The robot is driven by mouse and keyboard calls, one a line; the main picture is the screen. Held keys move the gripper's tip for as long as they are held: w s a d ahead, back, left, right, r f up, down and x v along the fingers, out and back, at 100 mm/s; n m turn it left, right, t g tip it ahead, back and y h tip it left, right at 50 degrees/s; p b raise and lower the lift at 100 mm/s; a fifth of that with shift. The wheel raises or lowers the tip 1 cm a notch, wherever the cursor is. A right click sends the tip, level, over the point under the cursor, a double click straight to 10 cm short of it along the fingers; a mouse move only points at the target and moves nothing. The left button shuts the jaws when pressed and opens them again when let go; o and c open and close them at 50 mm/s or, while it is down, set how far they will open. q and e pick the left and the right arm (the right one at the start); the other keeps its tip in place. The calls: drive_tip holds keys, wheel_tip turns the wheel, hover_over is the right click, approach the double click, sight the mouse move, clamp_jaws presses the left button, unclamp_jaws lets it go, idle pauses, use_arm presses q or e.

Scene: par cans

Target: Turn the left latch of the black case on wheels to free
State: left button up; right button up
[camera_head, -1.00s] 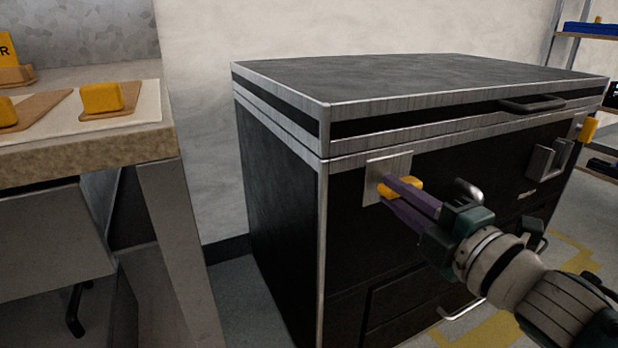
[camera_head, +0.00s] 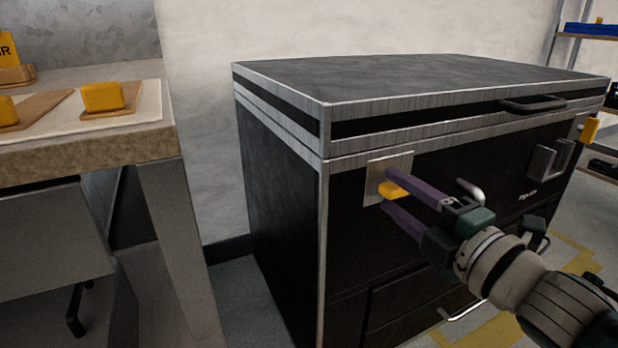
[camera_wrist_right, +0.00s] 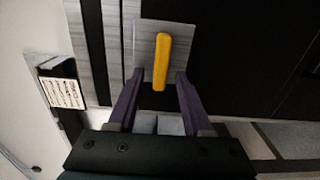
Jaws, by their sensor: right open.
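The black case (camera_head: 285,190) stands against the wall with silver-edged trim. Its left latch has a square metal plate (camera_head: 374,178) below the rim and a yellow handle (camera_head: 392,190). My right gripper (camera_head: 387,192) is open at this latch, one purple finger above the handle and one below. In the right wrist view, the yellow handle (camera_wrist_right: 161,62) runs roughly parallel to the case's silver strips. The fingertips of the right gripper (camera_wrist_right: 159,75) stand on both sides of it with gaps. My left gripper is not in view.
Another yellow latch handle (camera_head: 589,129) is at the case's right end. A dark lid handle (camera_head: 532,104) and a metal bracket (camera_head: 546,160) are on the front. A workbench (camera_head: 140,148) with yellow blocks stands at left, a shelf (camera_head: 590,33) at back right.

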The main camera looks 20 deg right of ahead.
drive_tip(key=s+p, duration=0.2)
drive_tip(key=s, duration=0.8)
drive_tip(key=shift+d, duration=0.4)
drive_tip(key=shift+r+p, duration=0.1)
drive_tip(key=shift+p, duration=0.25)
